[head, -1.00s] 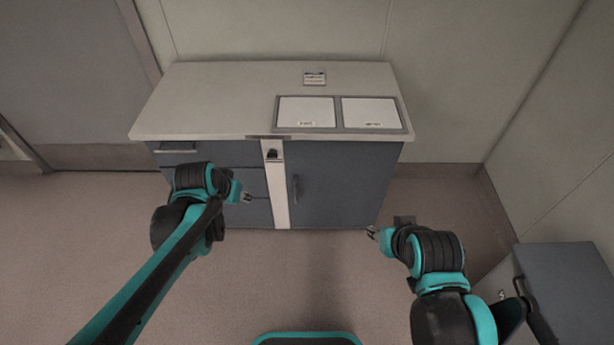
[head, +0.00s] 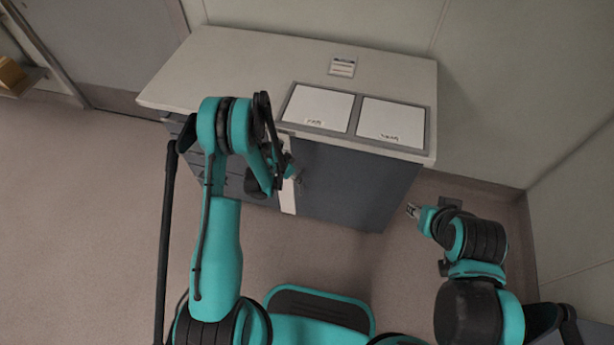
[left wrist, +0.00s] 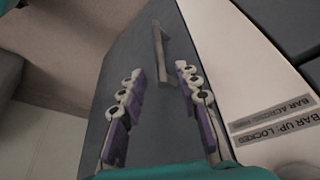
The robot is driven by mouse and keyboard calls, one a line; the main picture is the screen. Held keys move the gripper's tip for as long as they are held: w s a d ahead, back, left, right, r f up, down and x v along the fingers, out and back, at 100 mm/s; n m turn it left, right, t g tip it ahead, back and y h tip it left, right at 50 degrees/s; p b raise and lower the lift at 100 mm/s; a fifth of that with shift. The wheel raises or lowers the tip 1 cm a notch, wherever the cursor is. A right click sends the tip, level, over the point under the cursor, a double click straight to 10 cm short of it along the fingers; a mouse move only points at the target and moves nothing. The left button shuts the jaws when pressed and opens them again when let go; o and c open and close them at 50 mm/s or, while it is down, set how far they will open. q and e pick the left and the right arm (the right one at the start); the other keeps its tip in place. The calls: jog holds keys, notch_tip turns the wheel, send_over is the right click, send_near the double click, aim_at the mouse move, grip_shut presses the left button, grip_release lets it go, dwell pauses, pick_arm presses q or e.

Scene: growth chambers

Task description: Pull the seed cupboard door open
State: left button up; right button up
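The seed cupboard door (head: 350,185) is the dark blue-grey panel on the right of the cabinet's front, and it looks shut. Its upright bar handle (left wrist: 162,52) shows in the left wrist view. My left gripper (left wrist: 160,78) is open, its purple-padded fingers on either side of the line to the handle, with the handle just beyond the fingertips. In the head view, my left gripper (head: 294,172) is in front of the door's left edge and mostly covers the handle. My right gripper (head: 412,211) is right of the cabinet, away from the door; its finger opening is unclear.
A white strip (left wrist: 265,105) beside the door carries labels about a bar being up, locked, or across. The countertop (head: 240,65) holds two white panels (head: 320,106) and a small card (head: 342,67). Drawers are left of the strip. Floor in front is clear.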

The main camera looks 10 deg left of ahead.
pick_arm(q)
jog(key=b+x, duration=0.2)
jog(key=x, duration=0.5)
jog(key=shift+w+d+f, duration=0.1)
jog(key=shift+w+f, duration=0.05)
jog(key=shift+f, duration=0.15)
grip_shut()
